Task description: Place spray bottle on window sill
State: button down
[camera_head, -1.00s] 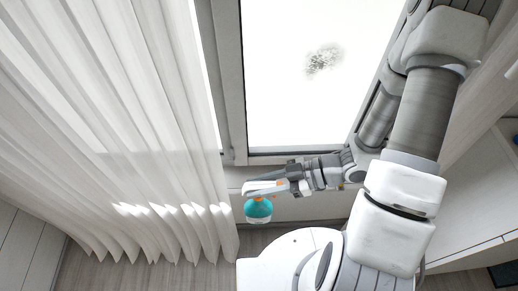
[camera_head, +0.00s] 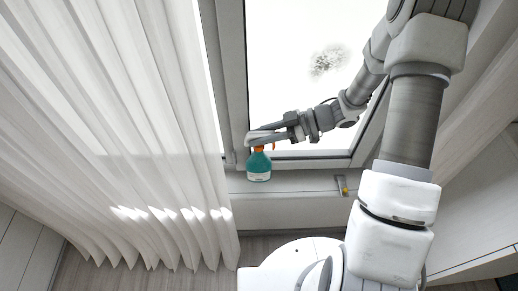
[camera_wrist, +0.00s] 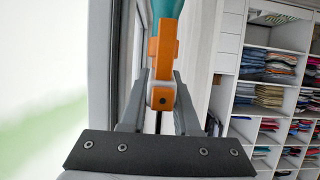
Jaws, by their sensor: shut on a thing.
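The spray bottle (camera_head: 258,168) has a teal body and an orange and white spray head. My gripper (camera_head: 262,139) is shut on its spray head, and the bottle hangs upright below the fingers. In the wrist view, the orange spray head (camera_wrist: 162,60) sits between my two fingers, with part of the teal body at the top edge. The window sill (camera_head: 300,185) is the light ledge below the window. The bottle shows in front of the sill's left part; I cannot tell whether its base touches the sill.
A white curtain (camera_head: 120,130) hangs close to the left of the bottle. The window frame (camera_head: 236,90) stands just behind it. Shelving with folded clothes (camera_wrist: 270,95) shows in the wrist view.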

aim_at(259, 150)
jog(key=shift+w, duration=0.35)
jog(key=shift+f+b, duration=1.8)
jog(key=shift+f, duration=1.7)
jog(key=shift+w, duration=0.2)
jog(key=c, duration=0.9)
grip_release()
jog(key=shift+f, duration=0.15)
